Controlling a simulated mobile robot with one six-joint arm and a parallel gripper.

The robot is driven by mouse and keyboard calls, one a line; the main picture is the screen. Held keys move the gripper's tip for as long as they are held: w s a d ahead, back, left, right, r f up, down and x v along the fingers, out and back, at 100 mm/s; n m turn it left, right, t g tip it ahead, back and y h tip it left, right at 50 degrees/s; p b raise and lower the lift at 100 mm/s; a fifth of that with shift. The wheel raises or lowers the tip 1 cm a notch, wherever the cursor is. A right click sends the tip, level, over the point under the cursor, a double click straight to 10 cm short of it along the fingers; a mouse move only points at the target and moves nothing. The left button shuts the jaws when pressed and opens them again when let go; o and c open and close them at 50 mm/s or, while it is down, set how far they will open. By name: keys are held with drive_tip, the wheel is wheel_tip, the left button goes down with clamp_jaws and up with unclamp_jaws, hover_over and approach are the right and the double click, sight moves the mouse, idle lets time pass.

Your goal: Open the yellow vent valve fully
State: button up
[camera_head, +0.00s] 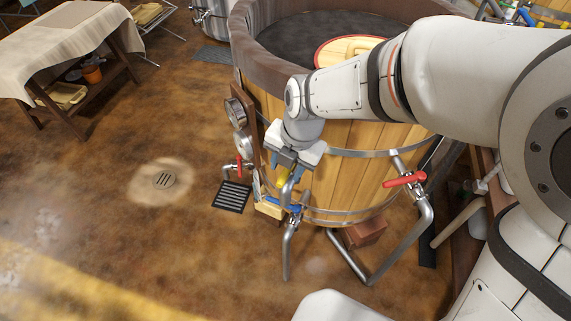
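The yellow vent valve (283,179) shows as a small patch of yellow on the piping at the front of the wooden vat, mostly hidden by my gripper. My gripper (286,173) points down right at it, with its fingertips close around or just in front of the yellow part. I cannot tell whether the fingers touch the valve or how far they are apart. The angle of the valve handle is also hidden.
A red-handled valve (404,180) sits to the right on the wooden vat (348,178), another red handle (239,165) to the left. A blue handle (284,208) lies just below my gripper. Gauges (236,112) stand left. The floor at left is open, with a drain (165,180).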

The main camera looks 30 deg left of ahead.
wheel_tip(320, 180, up, 8)
drive_tip(key=d, duration=0.1)
drive_tip(key=shift+d+f+p, duration=0.2)
drive_tip(key=shift+d+p, duration=0.1)
drive_tip(key=shift+p, duration=0.05)
idle(0.5)
drive_tip(key=w+d+r+m+t+p, duration=0.1)
drive_tip(key=w+d+r+m+p, duration=0.15)
drive_tip(key=d+m, duration=0.65)
drive_tip(key=w+d+r+m+t+p, duration=0.15)
drive_tip(key=d+r+m, duration=0.25)
drive_tip(key=d+m, duration=0.5)
drive_tip(key=s+d+r+m+h+p, duration=0.1)
drive_tip(key=s+d+m+p, duration=0.1)
drive_tip(key=d+m, duration=0.6)
drive_tip(key=s+d+r+m+h+p, duration=0.1)
drive_tip(key=s+d+m+p, duration=0.1)
drive_tip(key=d+m, duration=0.7)
drive_tip(key=shift+s+r+m, duration=0.2)
drive_tip(key=shift+s+m, duration=0.25)
drive_tip(key=shift+m, duration=0.45)
